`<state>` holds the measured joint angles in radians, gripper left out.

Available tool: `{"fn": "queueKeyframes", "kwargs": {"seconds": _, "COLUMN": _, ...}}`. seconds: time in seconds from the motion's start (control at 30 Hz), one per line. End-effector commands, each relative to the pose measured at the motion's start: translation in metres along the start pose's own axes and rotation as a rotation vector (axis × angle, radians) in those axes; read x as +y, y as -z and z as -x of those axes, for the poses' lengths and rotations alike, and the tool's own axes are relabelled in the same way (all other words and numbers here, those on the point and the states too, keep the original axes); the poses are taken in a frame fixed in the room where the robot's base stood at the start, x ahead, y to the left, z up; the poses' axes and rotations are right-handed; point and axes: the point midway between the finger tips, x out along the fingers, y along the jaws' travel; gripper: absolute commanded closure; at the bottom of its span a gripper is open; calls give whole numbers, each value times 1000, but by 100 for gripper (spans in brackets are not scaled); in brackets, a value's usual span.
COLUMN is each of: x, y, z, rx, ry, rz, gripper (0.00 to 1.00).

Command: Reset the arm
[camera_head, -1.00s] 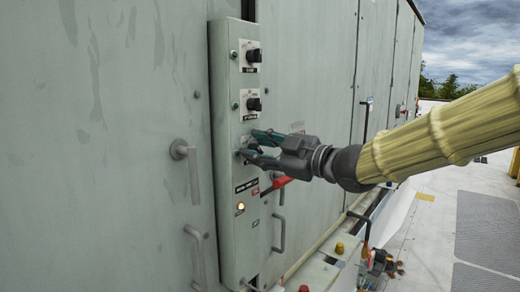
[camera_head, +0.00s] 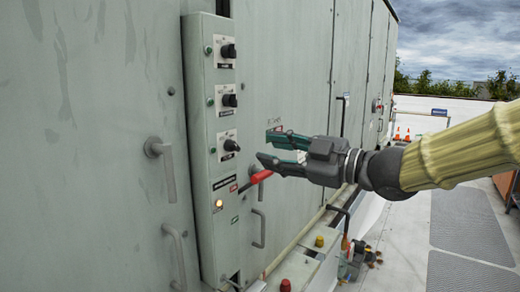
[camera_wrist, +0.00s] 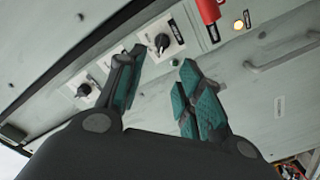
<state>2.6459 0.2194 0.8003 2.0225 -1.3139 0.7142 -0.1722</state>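My gripper (camera_head: 270,150) is in front of the grey cabinet, to the right of the control panel (camera_head: 199,165) in the head view. Its teal-padded fingers are apart with nothing between them. It also shows open in the wrist view (camera_wrist: 158,70). The arm in its yellow sleeve comes in from the right. The panel carries black rotary knobs: an upper one (camera_head: 229,51), a middle one (camera_head: 230,100) and a lower one (camera_head: 231,146). The fingers are clear of the lower knob. A red-handled lever (camera_head: 260,177) sits below it, beside the fingers in the picture.
A lit amber lamp (camera_head: 219,204) is low on the panel. Door handles (camera_head: 165,165) stick out to its left. A yellow button (camera_head: 320,241) and a red button (camera_head: 285,285) sit on a ledge below. Open roof floor (camera_head: 400,235) lies at the right.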

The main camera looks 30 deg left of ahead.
Motion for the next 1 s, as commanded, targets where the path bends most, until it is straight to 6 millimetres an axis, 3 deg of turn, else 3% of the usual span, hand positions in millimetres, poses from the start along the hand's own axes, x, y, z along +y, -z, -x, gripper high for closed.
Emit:
{"fn": "queueKeyframes", "kwargs": {"seconds": 0.2, "x": 0, "y": 0, "z": 13, "rx": 0, "ry": 0, "rz": -1, "gripper": 64}}
{"fn": "queueKeyframes", "kwargs": {"seconds": 0.77, "x": -2, "y": -5, "z": 15, "rx": -4, "ry": -1, "rz": -12, "gripper": 64}}
{"fn": "queueKeyframes", "kwargs": {"seconds": 0.87, "x": -9, "y": -27, "z": 18, "rx": -28, "ry": -12, "rz": -65, "gripper": 64}}
{"fn": "queueKeyframes", "kwargs": {"seconds": 1.0, "x": -31, "y": -89, "z": 32, "rx": -98, "ry": -46, "rz": -218, "gripper": 64}}
